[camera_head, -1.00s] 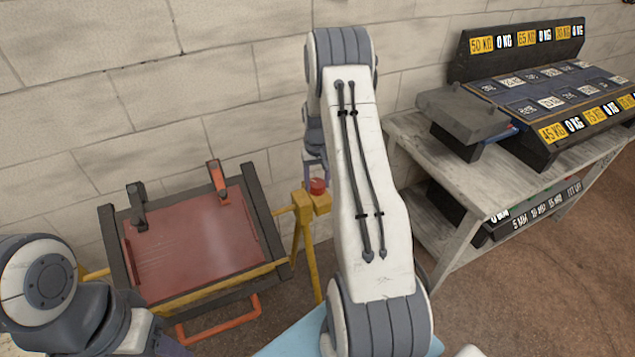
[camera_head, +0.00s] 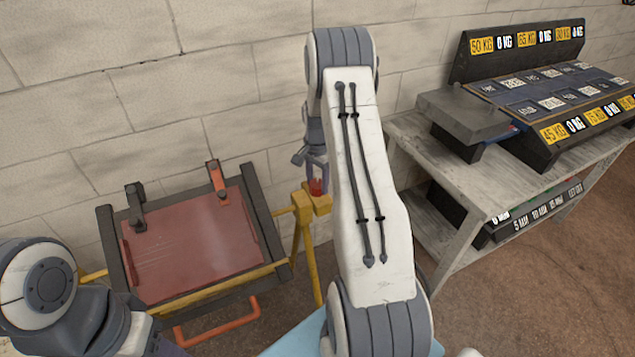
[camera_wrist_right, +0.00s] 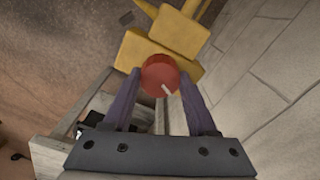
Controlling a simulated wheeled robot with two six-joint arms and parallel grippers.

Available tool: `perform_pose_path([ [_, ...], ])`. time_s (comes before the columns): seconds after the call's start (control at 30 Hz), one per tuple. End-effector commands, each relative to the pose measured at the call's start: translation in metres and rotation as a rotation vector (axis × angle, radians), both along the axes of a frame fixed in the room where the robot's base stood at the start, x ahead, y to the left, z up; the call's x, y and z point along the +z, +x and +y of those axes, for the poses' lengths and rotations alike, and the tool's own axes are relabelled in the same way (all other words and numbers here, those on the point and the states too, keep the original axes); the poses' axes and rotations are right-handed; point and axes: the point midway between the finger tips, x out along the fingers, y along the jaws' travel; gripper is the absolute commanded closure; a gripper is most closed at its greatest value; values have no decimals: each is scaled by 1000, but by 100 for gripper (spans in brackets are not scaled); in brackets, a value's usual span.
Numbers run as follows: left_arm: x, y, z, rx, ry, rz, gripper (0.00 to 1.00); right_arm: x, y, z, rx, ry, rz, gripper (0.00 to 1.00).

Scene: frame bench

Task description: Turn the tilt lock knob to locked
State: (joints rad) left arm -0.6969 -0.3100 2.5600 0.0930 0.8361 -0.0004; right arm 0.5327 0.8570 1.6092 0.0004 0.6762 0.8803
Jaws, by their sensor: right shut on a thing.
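The tilt lock knob (camera_head: 316,187) is a red round knob on top of the yellow stand (camera_head: 304,240), right of the tilting frame. My right gripper (camera_head: 316,180) reaches down over it from above, with its fingers on both sides of the knob. In the right wrist view the red knob (camera_wrist_right: 160,75) shows a white pointer mark toward its lower right, and my right gripper (camera_wrist_right: 161,88) is shut on it. Lock markings cannot be read. My left arm shows at the lower left, but its gripper is out of view.
A dark frame with a red panel (camera_head: 195,240), clamps and an orange handle (camera_head: 220,325) stands left of the knob. A grey bench (camera_head: 440,165) with weight racks stands at right. A block wall is close behind.

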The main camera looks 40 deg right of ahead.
Motion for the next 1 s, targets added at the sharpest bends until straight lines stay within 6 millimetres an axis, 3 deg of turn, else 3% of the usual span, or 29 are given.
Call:
perform_pose_path([
  [1.0,-4,0,0,0,0,0,48,1,1,-1,-887,-2,-5,98],
])
